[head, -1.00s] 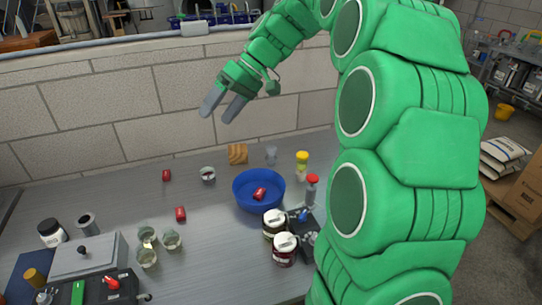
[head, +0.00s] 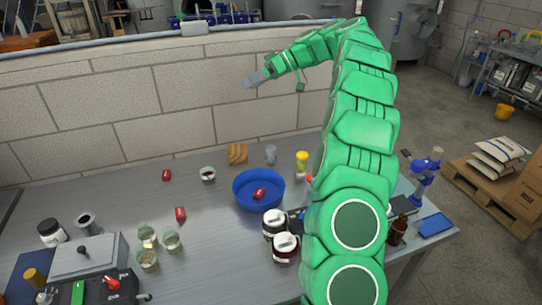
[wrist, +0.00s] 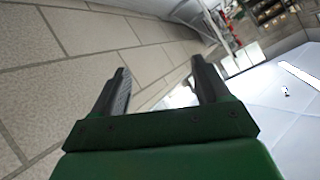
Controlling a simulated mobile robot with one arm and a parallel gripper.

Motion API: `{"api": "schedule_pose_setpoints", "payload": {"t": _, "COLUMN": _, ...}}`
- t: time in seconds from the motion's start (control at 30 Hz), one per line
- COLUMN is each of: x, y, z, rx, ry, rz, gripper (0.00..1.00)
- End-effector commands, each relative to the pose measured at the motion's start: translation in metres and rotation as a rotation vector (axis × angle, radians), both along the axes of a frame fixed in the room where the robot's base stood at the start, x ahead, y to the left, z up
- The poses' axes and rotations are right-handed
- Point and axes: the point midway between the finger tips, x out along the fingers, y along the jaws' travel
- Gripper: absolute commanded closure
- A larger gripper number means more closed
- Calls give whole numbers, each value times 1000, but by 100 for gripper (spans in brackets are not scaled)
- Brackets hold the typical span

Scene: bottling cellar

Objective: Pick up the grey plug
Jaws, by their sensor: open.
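My gripper (head: 257,79) is in front of the brick wall, high above the back of the bench, with nothing in its jaws. In the wrist view its two dark fingers (wrist: 161,80) stand apart, with wall and floor beyond them. I cannot make out the grey plug for certain. A small grey piece (head: 271,154) stands at the back of the bench beside a wooden block (head: 237,153), and a grey metal cup (head: 87,223) stands at the left; I cannot tell whether either is the plug. My arm hides part of the bench's right side.
A blue bowl (head: 240,202) with a red piece in it sits mid-bench. Two jars (head: 274,229) stand in front of it, and a yellow-capped bottle (head: 302,168) behind. Glass jars (head: 172,243) and a grey box (head: 70,262) are at left. The bench between is mostly clear.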

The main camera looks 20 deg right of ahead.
Motion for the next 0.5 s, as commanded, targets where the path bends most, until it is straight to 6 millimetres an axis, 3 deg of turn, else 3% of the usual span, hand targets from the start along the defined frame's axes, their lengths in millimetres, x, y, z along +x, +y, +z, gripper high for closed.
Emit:
{"api": "schedule_pose_setpoints", "payload": {"t": 0.2, "x": 27, "y": -42, "z": -19, "rx": 17, "ry": -125, "rz": 7, "gripper": 25}}
{"api": "schedule_pose_setpoints", "payload": {"t": 0.5, "x": 50, "y": -93, "z": -49, "rx": 12, "ry": -290, "rz": 21, "gripper": 25}}
